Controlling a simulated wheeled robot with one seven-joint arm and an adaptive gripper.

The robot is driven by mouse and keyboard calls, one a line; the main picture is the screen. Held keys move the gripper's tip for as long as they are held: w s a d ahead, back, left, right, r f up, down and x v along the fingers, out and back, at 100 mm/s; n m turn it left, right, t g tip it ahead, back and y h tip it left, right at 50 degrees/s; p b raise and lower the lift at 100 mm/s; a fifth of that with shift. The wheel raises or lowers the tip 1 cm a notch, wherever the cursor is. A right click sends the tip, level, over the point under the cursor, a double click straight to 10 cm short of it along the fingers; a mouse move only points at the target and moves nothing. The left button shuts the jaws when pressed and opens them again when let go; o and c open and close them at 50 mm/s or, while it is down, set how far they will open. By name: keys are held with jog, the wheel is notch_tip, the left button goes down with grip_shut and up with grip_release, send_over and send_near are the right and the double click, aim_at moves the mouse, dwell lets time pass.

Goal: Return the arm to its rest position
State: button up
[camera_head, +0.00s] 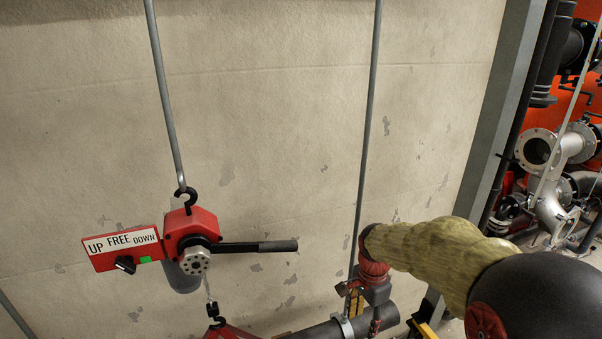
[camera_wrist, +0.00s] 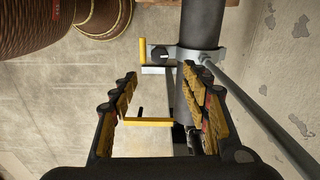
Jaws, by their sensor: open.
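My arm reaches in from the lower right of the head view, with a yellowish sleeved link ending near the wall. My gripper (camera_wrist: 160,100) shows in the wrist view with its two padded fingers spread wide apart. Nothing is held between them. A dark pipe (camera_wrist: 205,35) with a grey clamp (camera_wrist: 202,54) and a yellow-handled part (camera_wrist: 147,122) shows beyond and between the fingers. Whether the right finger touches the pipe I cannot tell.
A red lever hoist (camera_head: 190,228) hangs from a hook at left, its handle (camera_head: 255,246) pointing right, beside an UP/FREE/DOWN sign (camera_head: 122,247). A thin rod (camera_head: 368,130) hangs near my arm. Flanged pipes (camera_head: 540,150) stand at right. A wicker-like brown object (camera_wrist: 40,22) shows upper left in the wrist view.

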jog(key=s+r+n+t+b, duration=0.2)
jog(key=s+n+b, duration=0.4)
jog(key=s, duration=0.5)
jog(key=s+r+n+t+b, duration=0.2)
jog(key=s+n+b, duration=0.5)
jog(key=s, duration=0.4)
jog(key=shift+r+n+t, duration=0.2)
jog(key=shift+n+t, duration=0.1)
jog(key=shift+t, duration=0.5)
